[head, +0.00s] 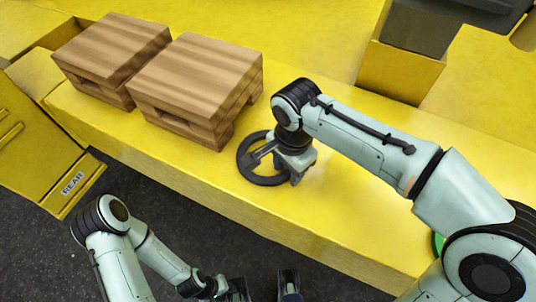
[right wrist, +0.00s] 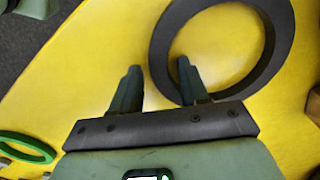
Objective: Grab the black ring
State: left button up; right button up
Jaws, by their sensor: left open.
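The black ring (head: 246,172) lies flat on the yellow surface, right of the nearer wooden block. My right gripper (head: 280,164) is over its right side and hides part of it. In the right wrist view the ring (right wrist: 281,40) is at the upper right. My right gripper (right wrist: 158,68) is open there, one finger over the ring's hole and the other outside, with the rim showing between them. I cannot tell whether the fingers touch it. My left gripper (head: 264,288) is open and empty at the bottom of the head view, over the dark floor.
Two wooden pallet-like blocks, one farther (head: 105,45) and one nearer (head: 195,75), stand left of the ring on the yellow surface (head: 190,165). A green ring (right wrist: 45,150) shows at the left of the right wrist view. Dark floor lies below the yellow edge.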

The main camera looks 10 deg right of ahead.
grip_shut()
jog(key=shift+r, duration=0.15)
